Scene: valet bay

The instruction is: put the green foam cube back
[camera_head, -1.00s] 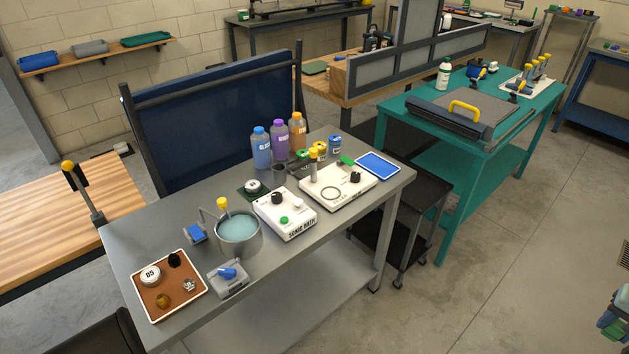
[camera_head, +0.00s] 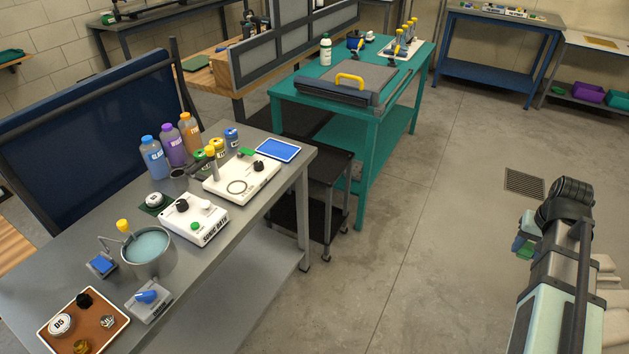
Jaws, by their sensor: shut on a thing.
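My arm reaches in at the right edge, over the bare floor. My gripper (camera_head: 523,243) is small and mostly hidden behind my own arm links. A small green block (camera_head: 519,244), which looks like the green foam cube, shows at the gripper beside a blue patch. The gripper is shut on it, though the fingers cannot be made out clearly. The gripper is well apart from the grey bench and the teal table.
The grey bench (camera_head: 255,215) holds bottles, white devices, a water pot (camera_head: 148,252) and a brown tray (camera_head: 60,325). The teal table (camera_head: 300,95) stands behind, with a black cart (camera_head: 322,165) between. Open floor lies right, with a drain grate (camera_head: 524,183).

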